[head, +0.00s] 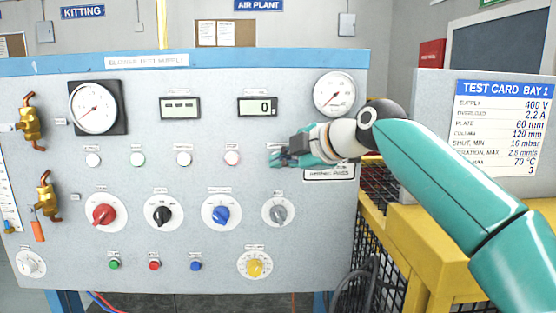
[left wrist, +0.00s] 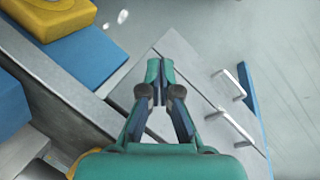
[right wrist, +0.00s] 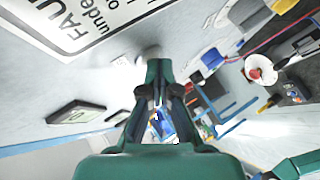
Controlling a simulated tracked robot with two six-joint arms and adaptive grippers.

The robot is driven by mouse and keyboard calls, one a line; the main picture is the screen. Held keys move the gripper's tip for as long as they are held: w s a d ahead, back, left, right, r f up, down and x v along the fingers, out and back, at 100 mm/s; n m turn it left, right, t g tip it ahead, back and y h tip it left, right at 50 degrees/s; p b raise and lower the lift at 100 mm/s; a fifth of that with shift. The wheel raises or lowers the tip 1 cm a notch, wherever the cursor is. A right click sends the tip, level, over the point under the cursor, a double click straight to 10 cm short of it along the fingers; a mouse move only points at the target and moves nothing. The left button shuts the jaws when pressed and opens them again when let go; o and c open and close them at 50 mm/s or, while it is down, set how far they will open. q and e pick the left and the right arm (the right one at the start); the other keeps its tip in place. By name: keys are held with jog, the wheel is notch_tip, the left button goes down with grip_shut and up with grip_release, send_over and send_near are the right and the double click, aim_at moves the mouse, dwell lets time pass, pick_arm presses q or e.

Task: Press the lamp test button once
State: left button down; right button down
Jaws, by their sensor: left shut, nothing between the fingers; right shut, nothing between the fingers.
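The grey test panel (head: 130,215) fills the left and middle of the head view. Small green (head: 114,264), red (head: 154,265) and blue (head: 195,265) push buttons sit low on it; their labels are too small to read, so I cannot tell which is the lamp test button. My right gripper (head: 276,158) is shut and empty at the panel's right part, right of the row of round lamps, well above the buttons. A pale round part (right wrist: 150,52) shows just beyond its fingertips in the right wrist view. My left gripper (left wrist: 155,68) is shut and empty, outside the head view.
Round lamps (head: 183,158), dials (head: 97,107), displays (head: 180,107) and rotary knobs, including red (head: 103,214) and blue (head: 221,213), stand on the panel. Brass valves (head: 32,122) project at its left. A yellow frame (head: 425,230) and test card (head: 504,125) stand at right.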

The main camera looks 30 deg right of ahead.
jog(key=shift+s, duration=0.15)
jog(key=shift+s+a+b, duration=0.3)
jog(key=shift+s+b, duration=0.15)
jog(key=shift+s, duration=0.1)
jog(key=shift+s+a+b, duration=0.35)
jog(key=shift+s+b, duration=0.05)
jog(key=shift+s, duration=0.35)
jog(key=shift+s+a+b, duration=0.35)
jog(key=shift+s+a, duration=0.05)
jog(key=shift+s, duration=0.35)
jog(key=shift+s+a+b, duration=0.35)
jog(key=shift+s+b, duration=0.05)
jog(key=shift+s, duration=0.35)
jog(key=shift+f, duration=0.1)
